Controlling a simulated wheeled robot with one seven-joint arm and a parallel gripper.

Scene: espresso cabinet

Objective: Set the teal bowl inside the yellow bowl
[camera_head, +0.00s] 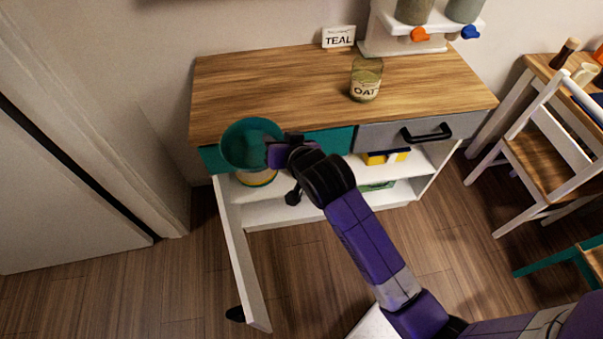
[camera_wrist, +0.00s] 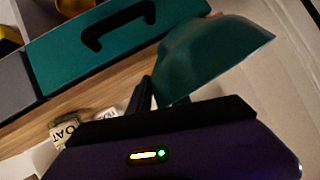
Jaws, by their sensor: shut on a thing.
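The teal bowl (camera_head: 246,146) is in my gripper (camera_head: 270,153), held by its right side in the head view, with its opening facing up toward that camera. It is in front of the left end of the cabinet, at about drawer height. In the wrist view the teal bowl (camera_wrist: 215,58) shows from the side beyond the gripper. The yellow bowl (camera_head: 258,180) appears directly below it in the head view, at the left of the upper shelf, apart from the teal bowl. Most of the yellow bowl is hidden behind the teal bowl. The fingertips are partly hidden.
The left cabinet door (camera_head: 243,262) stands open toward the front. A teal drawer (camera_head: 330,142) and a grey drawer (camera_head: 380,137) are closed above the shelves. A yellow box (camera_head: 375,159) is right on the shelf. An oat jar (camera_head: 366,80) stands on the countertop (camera_head: 270,85).

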